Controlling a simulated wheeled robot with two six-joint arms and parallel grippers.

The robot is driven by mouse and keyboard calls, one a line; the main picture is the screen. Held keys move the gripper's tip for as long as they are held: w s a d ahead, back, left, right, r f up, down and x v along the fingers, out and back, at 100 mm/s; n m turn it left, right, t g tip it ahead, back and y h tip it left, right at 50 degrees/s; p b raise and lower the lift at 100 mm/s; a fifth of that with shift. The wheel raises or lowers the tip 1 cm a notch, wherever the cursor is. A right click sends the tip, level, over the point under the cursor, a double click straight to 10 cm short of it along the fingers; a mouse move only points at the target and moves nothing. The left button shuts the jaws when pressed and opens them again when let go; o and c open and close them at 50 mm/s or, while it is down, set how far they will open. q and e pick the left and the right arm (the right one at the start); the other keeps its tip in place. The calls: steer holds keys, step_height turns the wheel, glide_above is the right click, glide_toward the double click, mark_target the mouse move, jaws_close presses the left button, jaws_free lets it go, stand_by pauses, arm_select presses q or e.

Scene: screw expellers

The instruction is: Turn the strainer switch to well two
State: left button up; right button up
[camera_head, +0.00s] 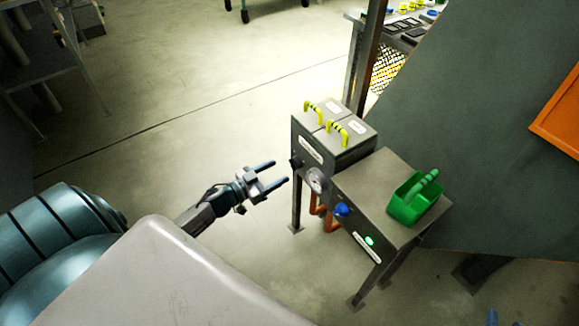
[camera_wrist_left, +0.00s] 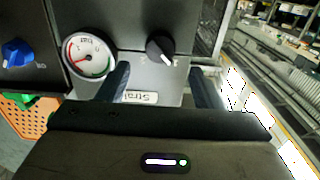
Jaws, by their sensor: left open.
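The strainer switch is a black knob (camera_wrist_left: 158,47) with a white pointer mark, on the grey machine's front panel. In the wrist view its mark points to the lower right; the small marking beside it is unreadable. A label starting "Strai" (camera_wrist_left: 141,97) is partly hidden by my gripper. In the head view the knob (camera_head: 295,162) is small and dark. My left gripper (camera_head: 280,172) is open and empty, just in front of the panel, apart from the knob. In the wrist view its fingers (camera_wrist_left: 160,82) lie below the knob, one towards each side.
A round gauge (camera_wrist_left: 88,55) and a blue knob (camera_wrist_left: 17,53) sit beside the switch. A green scoop-like container (camera_head: 415,201) stands on the lower box. Bluish tips at the bottom right edge may be my right gripper (camera_head: 492,317).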

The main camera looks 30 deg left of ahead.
mark_target(291, 165)
arm_select(q)
steer(key=x, duration=0.5)
steer(key=shift+w+d, duration=0.15)
steer(key=shift+w, duration=0.25)
arm_select(e)
steer(key=shift+w+r+t, duration=0.25)
steer(key=shift+r+t, duration=0.15)
steer(key=shift+r, duration=0.2)
steer(key=shift+d, duration=0.1)
arm_select(q)
steer(key=c, duration=1)
steer(key=shift+o, duration=0.2)
